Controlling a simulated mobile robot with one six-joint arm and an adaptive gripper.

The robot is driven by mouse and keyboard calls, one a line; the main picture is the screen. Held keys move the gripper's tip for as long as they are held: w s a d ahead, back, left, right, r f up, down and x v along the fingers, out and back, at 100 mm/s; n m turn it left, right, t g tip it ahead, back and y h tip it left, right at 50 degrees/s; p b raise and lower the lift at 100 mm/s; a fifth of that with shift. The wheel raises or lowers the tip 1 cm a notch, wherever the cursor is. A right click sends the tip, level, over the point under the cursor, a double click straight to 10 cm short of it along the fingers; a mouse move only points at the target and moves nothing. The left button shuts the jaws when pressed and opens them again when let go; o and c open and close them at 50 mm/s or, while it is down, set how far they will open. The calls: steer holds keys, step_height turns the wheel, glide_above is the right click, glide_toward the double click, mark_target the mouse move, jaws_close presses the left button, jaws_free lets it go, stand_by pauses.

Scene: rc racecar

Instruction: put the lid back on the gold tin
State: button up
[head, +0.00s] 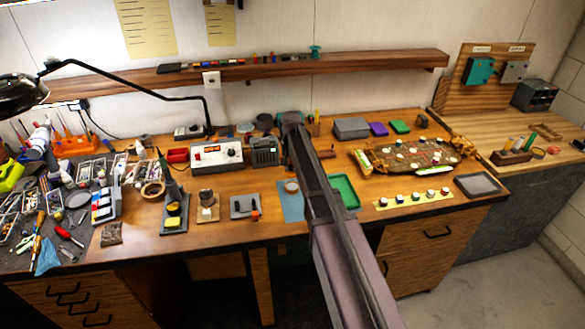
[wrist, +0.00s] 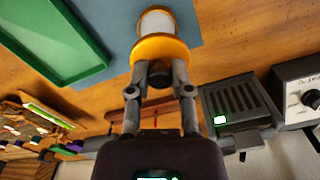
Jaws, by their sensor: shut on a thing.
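In the wrist view my gripper (wrist: 160,68) is shut on the gold lid (wrist: 165,47), with its fingers at either side of a dark knob. Just beyond the lid is the gold tin (wrist: 156,9), showing a gold edge and a pale surface partly hidden by the lid. I cannot tell whether lid and tin touch. The tin stands on a blue mat (wrist: 110,14). In the head view the small round tin (head: 291,186) sits on the blue mat (head: 290,207), left of my arm. My gripper is hidden there behind the arm.
A green tray (head: 344,191) lies right of the mat; it also shows in the wrist view (wrist: 98,62). A grey holder (head: 244,206) stands left of the mat. A speaker-like box (head: 265,152) and a white meter (head: 216,155) stand behind. A wooden shelf (head: 370,62) runs along the wall.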

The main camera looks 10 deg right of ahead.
mark_target(292, 187)
steer(key=shift+d+f, duration=0.2)
steer(key=shift+f, duration=0.05)
steer(key=shift+f+b, duration=3)
steer(key=shift+b, duration=0.2)
steer(key=shift+f, duration=0.15)
stand_by(0.4)
stand_by(0.3)
steer(key=o, duration=0.9)
steer(key=o, duration=0.4)
steer(key=shift+o, duration=0.2)
